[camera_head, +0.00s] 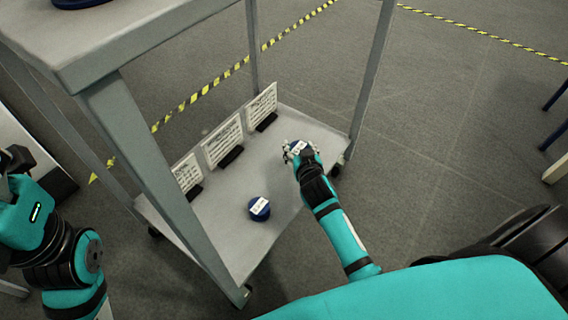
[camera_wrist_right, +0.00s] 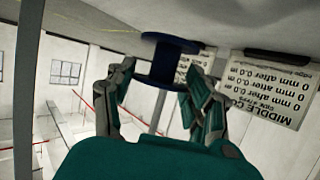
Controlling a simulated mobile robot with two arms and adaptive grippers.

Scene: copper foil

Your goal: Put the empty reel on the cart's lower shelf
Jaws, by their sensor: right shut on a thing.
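My right gripper (camera_head: 298,152) is over the right end of the cart's lower shelf (camera_head: 225,240). It is shut on a blue reel (camera_head: 299,146) with a white label. In the right wrist view the reel (camera_wrist_right: 166,64) sits between the two fingers (camera_wrist_right: 160,80), with a bare core between its flanges. Its far flange is at or very near the shelf surface; I cannot tell if it touches. Another blue reel (camera_head: 259,209) with a white label lies on the lower shelf's front part. My left arm shows at the left edge, but its gripper does not.
Several white sign cards (camera_head: 222,140) stand along the shelf's back edge. Grey cart posts (camera_head: 372,75) rise at the corners, and the upper shelf (camera_head: 130,30) overhangs at upper left with a blue thing (camera_head: 80,3) on it. Bare shelf lies between the two reels.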

